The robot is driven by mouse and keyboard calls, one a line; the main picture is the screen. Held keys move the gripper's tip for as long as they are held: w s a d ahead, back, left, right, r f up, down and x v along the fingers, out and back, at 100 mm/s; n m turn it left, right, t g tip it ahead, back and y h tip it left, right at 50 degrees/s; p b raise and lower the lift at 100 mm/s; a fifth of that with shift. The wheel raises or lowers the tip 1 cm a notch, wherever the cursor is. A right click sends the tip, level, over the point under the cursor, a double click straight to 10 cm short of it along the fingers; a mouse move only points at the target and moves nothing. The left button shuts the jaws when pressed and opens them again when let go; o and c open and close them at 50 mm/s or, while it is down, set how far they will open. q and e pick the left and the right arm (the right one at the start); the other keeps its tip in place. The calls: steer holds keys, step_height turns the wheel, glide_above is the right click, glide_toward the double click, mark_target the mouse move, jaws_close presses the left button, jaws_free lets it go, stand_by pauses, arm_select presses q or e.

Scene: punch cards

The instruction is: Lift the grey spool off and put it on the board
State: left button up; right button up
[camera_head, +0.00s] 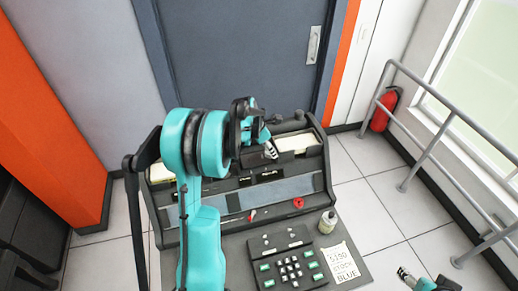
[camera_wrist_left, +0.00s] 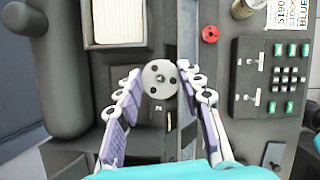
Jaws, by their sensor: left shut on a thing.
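The grey spool (camera_wrist_left: 160,79) is a round disc with several dark holes, seen from above in the left wrist view. My left gripper (camera_head: 271,151) is shut on it, with one finger at each side of the disc. In the head view the spool is hidden or too small to make out at the fingertips. The gripper is over the back part of the dark card machine (camera_head: 318,165); I cannot tell whether the spool touches it. I cannot tell which surface is the board. My right gripper (camera_head: 405,276) shows only partly at the lower right edge.
A card stack (camera_wrist_left: 118,22) lies beside the spool. A railing (camera_head: 440,140) stands at the right.

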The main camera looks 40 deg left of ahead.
arm_select(q)
steer(key=shift+d+r, duration=0.45)
steer(key=shift+r+p, duration=1.25)
steer(key=shift+r, duration=0.6)
steer(key=shift+f, duration=0.1)
